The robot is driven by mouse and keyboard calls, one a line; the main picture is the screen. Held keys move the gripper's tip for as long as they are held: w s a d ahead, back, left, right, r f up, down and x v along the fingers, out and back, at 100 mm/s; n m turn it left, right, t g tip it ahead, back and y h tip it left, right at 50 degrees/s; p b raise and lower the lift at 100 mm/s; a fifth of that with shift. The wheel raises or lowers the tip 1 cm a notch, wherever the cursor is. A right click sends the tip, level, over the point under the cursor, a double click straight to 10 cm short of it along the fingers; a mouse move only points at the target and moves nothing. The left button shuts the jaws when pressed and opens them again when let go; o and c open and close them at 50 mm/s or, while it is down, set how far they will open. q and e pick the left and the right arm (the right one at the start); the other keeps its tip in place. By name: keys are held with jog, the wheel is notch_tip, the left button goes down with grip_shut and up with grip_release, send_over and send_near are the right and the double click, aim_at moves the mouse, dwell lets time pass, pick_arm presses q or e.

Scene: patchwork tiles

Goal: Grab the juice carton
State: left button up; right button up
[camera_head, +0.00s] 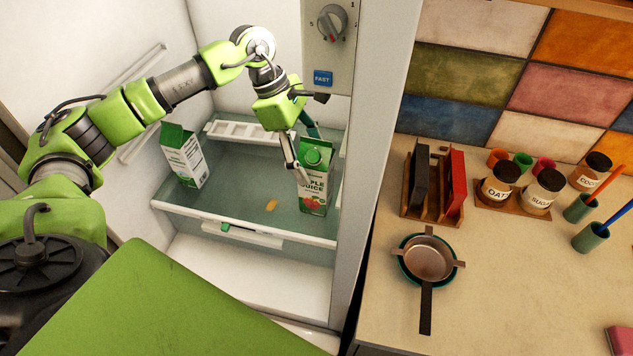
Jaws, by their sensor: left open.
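A green and white juice carton (314,187) with a green cap stands upright on the glass fridge shelf (235,203), at its right end. Its label reads "...PLE JUICE" and shows red fruit. My left gripper (296,165) is open and points down at the carton's upper left side. One finger shows in front of the carton's left edge; whether it touches cannot be told. My right gripper is not in view.
A second green and white carton (184,158) stands tilted-looking at the shelf's left. A white egg tray (240,133) lies behind, and a small yellow-orange item (271,205) lies between. The fridge's right wall (376,150) is close beside the juice carton. A counter (480,270) with pan and jars stands right.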

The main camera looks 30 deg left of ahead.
pick_arm(q)
jog(key=b+x, duration=0.1)
jog(key=x, duration=0.3)
jog(key=shift+w+f, duration=0.1)
grip_shut()
